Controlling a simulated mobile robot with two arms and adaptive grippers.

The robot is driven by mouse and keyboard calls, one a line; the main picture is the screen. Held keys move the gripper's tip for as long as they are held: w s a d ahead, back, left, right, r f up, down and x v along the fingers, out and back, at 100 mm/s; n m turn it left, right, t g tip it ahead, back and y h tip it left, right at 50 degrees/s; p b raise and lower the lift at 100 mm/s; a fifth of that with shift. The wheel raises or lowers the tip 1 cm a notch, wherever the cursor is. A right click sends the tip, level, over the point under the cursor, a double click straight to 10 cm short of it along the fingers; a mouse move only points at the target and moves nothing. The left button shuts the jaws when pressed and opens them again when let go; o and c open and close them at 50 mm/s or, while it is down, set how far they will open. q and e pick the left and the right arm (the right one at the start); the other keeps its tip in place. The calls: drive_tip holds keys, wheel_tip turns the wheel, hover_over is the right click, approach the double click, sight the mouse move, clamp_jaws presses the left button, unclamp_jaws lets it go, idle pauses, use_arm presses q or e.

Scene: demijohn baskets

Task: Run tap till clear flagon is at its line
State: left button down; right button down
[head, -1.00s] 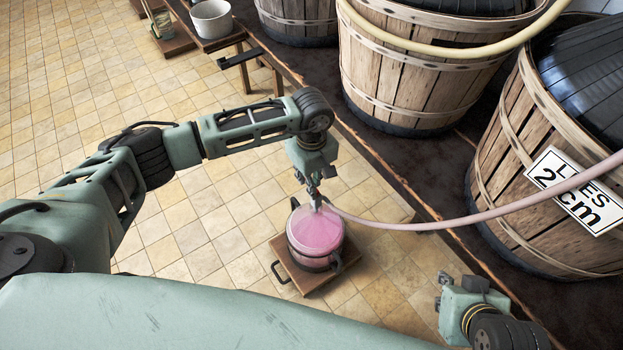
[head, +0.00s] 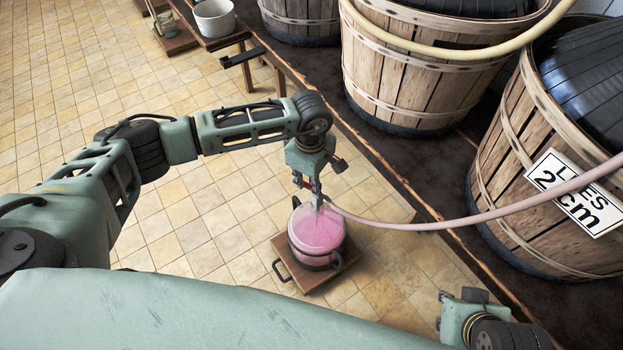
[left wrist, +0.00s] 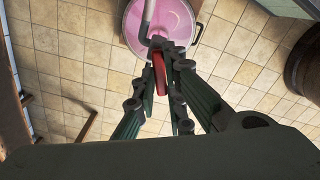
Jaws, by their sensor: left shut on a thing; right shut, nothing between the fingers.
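The clear flagon (head: 316,233) stands on a small wooden board (head: 287,262) with dark handles on the floor. Pink liquid shows through its glass; its fill line cannot be made out. My left gripper (head: 317,203) is at the flagon's mouth, where a pink hose (head: 430,225) ends. In the left wrist view its fingers (left wrist: 170,50) are closed on a red piece (left wrist: 159,72), probably the tap handle, and a grey tube (left wrist: 147,22) reaches over the flagon (left wrist: 165,20). My right gripper (head: 445,312) is at the lower right, away from the flagon, its fingertips hard to see.
A barrel (head: 510,215) with a "LEES 2 cm" sign (head: 574,192) stands at right. More slatted barrels (head: 400,85) line the dark ledge, with a pale hose (head: 440,48) across them. A white bucket (head: 214,18) stands at the back. Tiled floor at left is clear.

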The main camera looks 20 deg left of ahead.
sight(311, 186)
use_arm(q)
drive_tip(key=c, duration=1.8)
unclamp_jaws()
wheel_tip(311, 186, up, 12)
